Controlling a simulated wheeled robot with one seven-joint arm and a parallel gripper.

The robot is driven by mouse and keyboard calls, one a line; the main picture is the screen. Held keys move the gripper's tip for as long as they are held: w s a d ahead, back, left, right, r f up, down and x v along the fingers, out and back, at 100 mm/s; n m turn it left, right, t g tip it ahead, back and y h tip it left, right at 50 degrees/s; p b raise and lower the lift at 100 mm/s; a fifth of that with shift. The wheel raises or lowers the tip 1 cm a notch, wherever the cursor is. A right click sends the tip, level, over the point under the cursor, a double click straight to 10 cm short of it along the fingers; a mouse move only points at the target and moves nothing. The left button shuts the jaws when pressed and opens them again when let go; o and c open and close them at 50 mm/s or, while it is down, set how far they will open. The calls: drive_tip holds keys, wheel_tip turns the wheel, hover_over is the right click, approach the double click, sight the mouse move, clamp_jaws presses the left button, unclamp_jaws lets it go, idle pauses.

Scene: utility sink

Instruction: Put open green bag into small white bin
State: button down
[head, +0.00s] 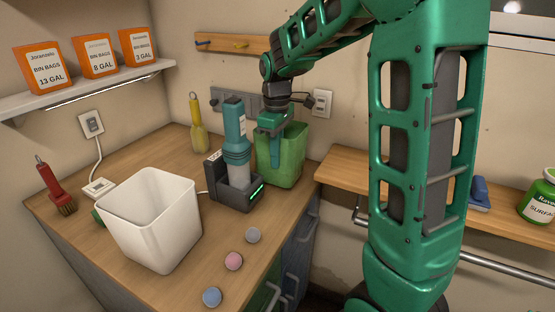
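The open green bag (291,165) stands upright at the back right of the wooden counter, its mouth facing up. My gripper (275,148) points down at the bag's left side, with one finger showing against the bag's front. The other finger is hidden, so I cannot tell whether the gripper is closed on the bag's wall. The small white bin (150,226) stands at the front left of the counter, open at the top. Its floor is mostly hidden by its front wall.
A teal handheld device in a dark dock (236,190) stands between bin and bag. Three small balls, grey (253,235), pink (234,261) and blue (212,297), lie near the front edge. Orange boxes (44,68) sit on a shelf.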

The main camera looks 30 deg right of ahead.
wheel_tip(320, 180, up, 14)
drive_tip(key=shift+r, duration=0.15)
idle(0.7)
idle(1.3)
